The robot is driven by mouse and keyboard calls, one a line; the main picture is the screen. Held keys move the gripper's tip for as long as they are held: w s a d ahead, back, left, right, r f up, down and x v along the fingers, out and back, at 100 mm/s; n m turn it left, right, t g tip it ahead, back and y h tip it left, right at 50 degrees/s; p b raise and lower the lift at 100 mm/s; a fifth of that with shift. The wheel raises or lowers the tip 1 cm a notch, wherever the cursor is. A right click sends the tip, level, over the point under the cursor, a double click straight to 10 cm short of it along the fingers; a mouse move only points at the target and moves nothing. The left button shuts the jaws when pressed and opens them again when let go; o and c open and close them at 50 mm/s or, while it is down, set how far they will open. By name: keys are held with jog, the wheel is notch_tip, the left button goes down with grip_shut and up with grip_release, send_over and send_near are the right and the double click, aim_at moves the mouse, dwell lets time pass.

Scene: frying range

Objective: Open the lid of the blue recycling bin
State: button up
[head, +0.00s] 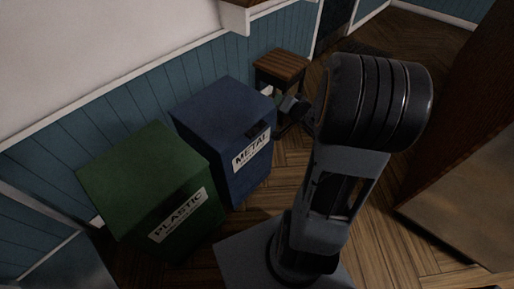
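The blue recycling bin (238,165) stands against the wall, left of my arm. Its front carries a white label (252,150) reading METAL. Its flat blue lid (218,108) lies shut on top, with a dark handle-like patch (258,129) at the front right edge. My gripper (284,102) appears just right of the bin's far right side, small and partly hidden behind my arm. I cannot tell whether its fingers are open or whether it touches the bin.
A green bin (145,180) labelled PLASTIC stands close on the left of the blue bin. A small wooden stool or table (283,66) stands behind my gripper. A large brown cabinet-like block (465,170) is at the right. Wooden floor (375,235) lies between.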

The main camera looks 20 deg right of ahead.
notch_tip(320, 180, down, 11)
jog(key=s+m+t+y+b, duration=0.1)
jog(key=m+y+b, duration=0.15)
jog(key=b, duration=0.25)
jog(key=m+t+y+b, duration=0.2)
jog(key=y+b, duration=0.3)
jog(key=b, duration=0.1)
send_near(257, 129)
jog(key=shift+f+b+x, duration=0.15)
jog(key=shift+b+x, duration=0.65)
jog(key=shift+x, duration=0.9)
jog(key=shift+f+b+x, duration=0.15)
jog(key=shift+b+x, duration=0.6)
jog(key=shift+x, duration=0.95)
jog(key=shift+f+b+x, duration=0.15)
jog(key=shift+b+x, duration=0.65)
jog(key=shift+x, duration=0.9)
jog(key=shift+d, duration=0.15)
grip_shut()
